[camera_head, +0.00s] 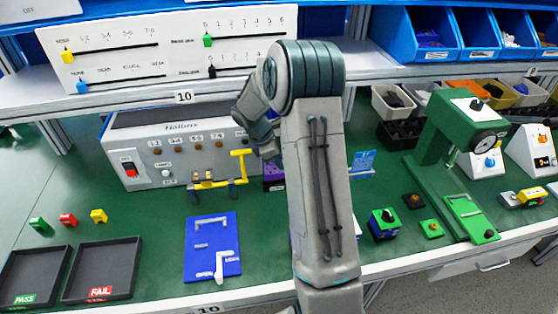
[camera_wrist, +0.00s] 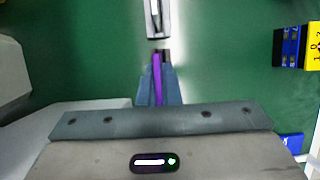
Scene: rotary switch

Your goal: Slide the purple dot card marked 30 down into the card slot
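In the wrist view, a thin purple card (camera_wrist: 158,72) stands edge-on between the fingers of my gripper (camera_wrist: 159,88). The fingers are closed against its two sides. Its dots and number cannot be read from this angle. A narrow pale-rimmed holder with a dark opening (camera_wrist: 154,20), which looks like the card slot, lies just beyond the card, roughly in line with it. Whether the card touches it cannot be told. In the head view my arm hides the gripper and the slot; a purple patch (camera_head: 273,172) shows at the arm's left edge, not clear what it is.
A grey box with knobs and a red switch (camera_head: 180,145) stands left of my arm. A blue panel (camera_head: 212,262) lies in front. A small blue stand (camera_head: 362,163) and a green press (camera_head: 440,140) are to the right. A blue and yellow block (camera_wrist: 290,46) shows in the wrist view.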

